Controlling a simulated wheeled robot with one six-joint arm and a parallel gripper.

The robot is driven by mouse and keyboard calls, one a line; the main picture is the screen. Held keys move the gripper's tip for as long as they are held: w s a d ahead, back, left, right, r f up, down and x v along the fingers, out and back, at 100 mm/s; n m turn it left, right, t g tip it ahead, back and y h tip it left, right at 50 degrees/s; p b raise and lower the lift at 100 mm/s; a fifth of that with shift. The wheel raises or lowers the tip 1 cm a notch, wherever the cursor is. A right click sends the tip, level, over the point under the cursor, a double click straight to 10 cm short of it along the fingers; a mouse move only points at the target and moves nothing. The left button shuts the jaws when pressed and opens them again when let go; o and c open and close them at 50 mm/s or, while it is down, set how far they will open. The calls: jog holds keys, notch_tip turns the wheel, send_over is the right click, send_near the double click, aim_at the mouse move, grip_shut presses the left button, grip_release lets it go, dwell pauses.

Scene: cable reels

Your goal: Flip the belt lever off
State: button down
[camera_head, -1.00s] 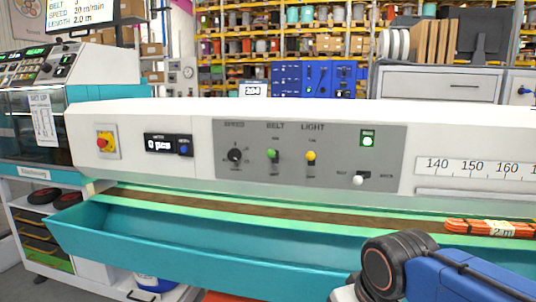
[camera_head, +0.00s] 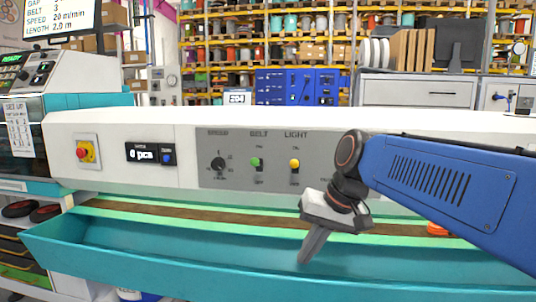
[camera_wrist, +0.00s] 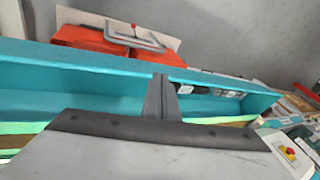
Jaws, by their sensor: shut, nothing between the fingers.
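The belt lever (camera_head: 255,162) has a green knob and stands under the BELT label on the grey panel (camera_head: 208,175). Its knob sits in the upper part of its short slot, between the small labels above and below. My gripper (camera_head: 304,260) is shut and empty. It points down over the teal trough, below and to the right of the lever and apart from it. In the wrist view my closed fingers (camera_wrist: 159,80) show against the trough (camera_wrist: 60,72); the belt lever is not seen there.
A yellow light lever (camera_head: 294,163) stands just right of the belt lever, and a speed knob (camera_head: 218,164) left of it. A red and yellow switch (camera_head: 87,152) is further left. My arm hides the panel's right part. Orange cable (camera_head: 437,229) lies partly hidden behind my arm.

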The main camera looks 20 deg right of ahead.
jog(key=w+d+r+m+y, duration=0.2)
jog(key=w+d+r+y, duration=0.15)
jog(key=w+r, duration=0.9)
jog(key=y, duration=0.4)
send_near(257, 163)
jog(key=r+v, duration=0.1)
jog(key=v, duration=0.7)
jog(key=shift+a+m+t+h, duration=0.1)
jog(key=shift+m+t+h, duration=0.15)
jog(key=shift+m+t, duration=0.15)
jog(key=shift+a+f, duration=0.1)
jog(key=shift+f, duration=0.05)
jog(key=x, duration=1.3)
jog(key=shift+w+a+f, duration=0.15)
jog(key=shift+a+f, duration=0.1)
jog(key=shift+a, duration=0.05)
